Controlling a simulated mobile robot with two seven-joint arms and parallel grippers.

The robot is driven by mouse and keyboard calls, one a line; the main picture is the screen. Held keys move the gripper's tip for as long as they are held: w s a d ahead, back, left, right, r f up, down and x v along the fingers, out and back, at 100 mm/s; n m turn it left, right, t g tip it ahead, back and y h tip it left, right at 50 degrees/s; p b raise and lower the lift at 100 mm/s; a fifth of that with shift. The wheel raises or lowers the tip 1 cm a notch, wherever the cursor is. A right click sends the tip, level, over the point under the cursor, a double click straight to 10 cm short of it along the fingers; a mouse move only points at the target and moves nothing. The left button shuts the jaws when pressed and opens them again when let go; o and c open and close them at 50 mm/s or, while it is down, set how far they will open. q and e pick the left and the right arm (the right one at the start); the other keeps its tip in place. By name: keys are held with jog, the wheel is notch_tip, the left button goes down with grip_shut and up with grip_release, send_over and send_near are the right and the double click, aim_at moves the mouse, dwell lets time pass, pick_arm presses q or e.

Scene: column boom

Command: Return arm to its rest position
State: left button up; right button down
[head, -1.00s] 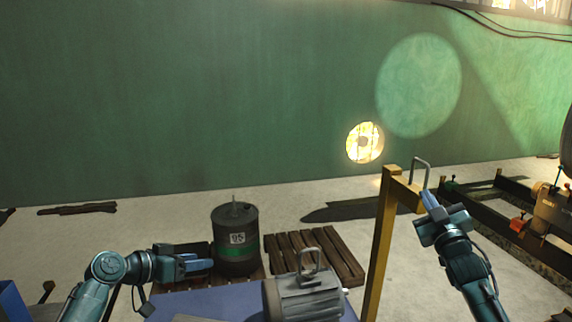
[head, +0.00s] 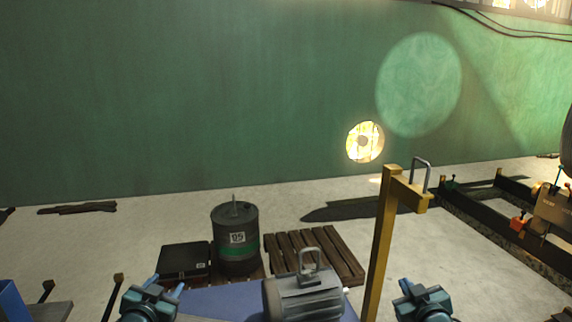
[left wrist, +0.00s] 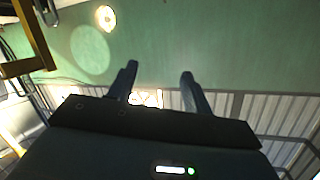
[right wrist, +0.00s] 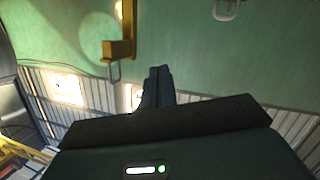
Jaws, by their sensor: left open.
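My left gripper (head: 166,284) is low in the head view, left of the grey motor, with its fingers apart. In the left wrist view its two fingers (left wrist: 158,75) stand wide apart with nothing between them. My right gripper (head: 409,285) is low in the head view, right of the yellow post. In the right wrist view its fingers (right wrist: 158,72) are together, with nothing visible held. The yellow boom (head: 383,235) stands upright with a short arm and a metal loop (head: 422,172) at its end. Both grippers are clear of it.
The grey motor (head: 300,298) with a lifting eye sits on a blue surface (head: 225,298) between my grippers. A dark drum (head: 236,255) and a black case (head: 184,261) stand behind on pallets. A dark metal frame (head: 485,215) lies at right. Open floor surrounds these.

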pick_arm(q)
jog(key=s+d+f+g+h, duration=0.1)
jog(key=s+d+f, duration=0.3)
jog(key=s, duration=0.6)
jog(key=s+d+f+g+h, duration=0.1)
jog(key=s+d+f, duration=0.4)
jog(key=s, duration=0.6)
jog(key=s+d+f+g+h, duration=0.1)
jog(key=s+d+f, duration=0.3)
jog(key=s, duration=0.6)
jog(key=shift+s+d+f+n+g, duration=0.15)
jog(key=shift+d+f+n+g, duration=0.15)
jog(key=shift+d+g, duration=0.5)
pick_arm(e)
jog(key=s+a+f+g+y, duration=0.1)
jog(key=s+a+f, duration=0.3)
jog(key=s, duration=0.6)
jog(key=s+a+f+g+y, duration=0.1)
jog(key=s+a+f, duration=0.4)
jog(key=s, duration=0.6)
jog(key=s+a+f+g+y, duration=0.1)
jog(key=s+a+f, duration=0.3)
jog(key=s, duration=0.6)
jog(key=shift+s+a+f+m+g, duration=0.15)
jog(key=shift+a+f+m+g, duration=0.15)
jog(key=shift+a+g, duration=0.5)
pick_arm(q)
jog(key=shift+a, duration=0.15)
pick_arm(e)
jog(key=shift+d, duration=0.15)
